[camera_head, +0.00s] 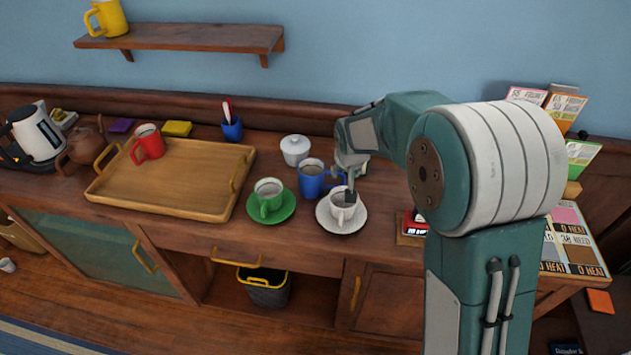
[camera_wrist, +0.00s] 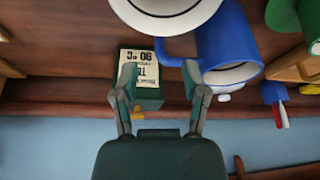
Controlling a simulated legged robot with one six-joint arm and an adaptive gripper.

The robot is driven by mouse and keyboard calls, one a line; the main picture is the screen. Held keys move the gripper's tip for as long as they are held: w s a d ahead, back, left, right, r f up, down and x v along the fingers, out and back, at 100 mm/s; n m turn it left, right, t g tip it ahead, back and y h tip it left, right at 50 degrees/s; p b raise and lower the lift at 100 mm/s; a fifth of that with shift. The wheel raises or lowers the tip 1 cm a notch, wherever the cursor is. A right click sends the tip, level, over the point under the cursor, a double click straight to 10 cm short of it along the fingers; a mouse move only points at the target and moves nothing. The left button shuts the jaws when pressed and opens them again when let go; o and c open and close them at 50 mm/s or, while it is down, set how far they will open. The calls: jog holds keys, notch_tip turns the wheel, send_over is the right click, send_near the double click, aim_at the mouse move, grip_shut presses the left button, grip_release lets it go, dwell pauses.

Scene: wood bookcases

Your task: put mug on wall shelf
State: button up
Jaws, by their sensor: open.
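A wall shelf (camera_head: 190,37) hangs at the upper left, with a yellow mug (camera_head: 107,18) on its left end. On the counter are a blue mug (camera_head: 312,180), a white cup (camera_head: 342,205) on a white saucer, a green cup (camera_head: 269,195) on a green saucer, and a red mug (camera_head: 149,143) on the tray. My gripper (camera_head: 350,186) is open above the counter by the blue mug and white cup. In the wrist view, my open fingers (camera_wrist: 162,78) have a tea box (camera_wrist: 142,85) beyond them; the blue mug (camera_wrist: 228,45) is beside the right finger, its handle near that fingertip.
A wooden tray (camera_head: 190,195) takes up the left counter. A kettle (camera_head: 38,132) and brown teapot (camera_head: 84,147) stand far left. A blue pen holder (camera_head: 232,130) is behind the tray. Cards (camera_head: 565,110) stand at right.

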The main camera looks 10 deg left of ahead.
aim_at(343, 180)
jog(key=shift+w+a+f, duration=0.2)
jog(key=shift+f, duration=0.3)
jog(key=shift+w+a+f, duration=0.15)
jog(key=shift+w+f, duration=0.05)
jog(key=shift+f, duration=0.25)
jog(key=f, duration=0.1)
jog(key=w+d+f, duration=0.1)
jog(key=f, duration=0.1)
jog(key=shift+w+d+f, duration=0.2)
jog(key=shift+w+f, duration=0.15)
jog(key=shift+w+a+f, duration=0.1)
jog(key=shift+w+f, duration=0.05)
jog(key=shift+f, duration=0.15)
jog(key=shift+a+f, duration=0.25)
jog(key=shift+a, duration=0.6)
jog(key=shift+d, duration=0.25)
grip_shut()
jog(key=shift+d+r, duration=0.15)
jog(key=shift+d, duration=0.2)
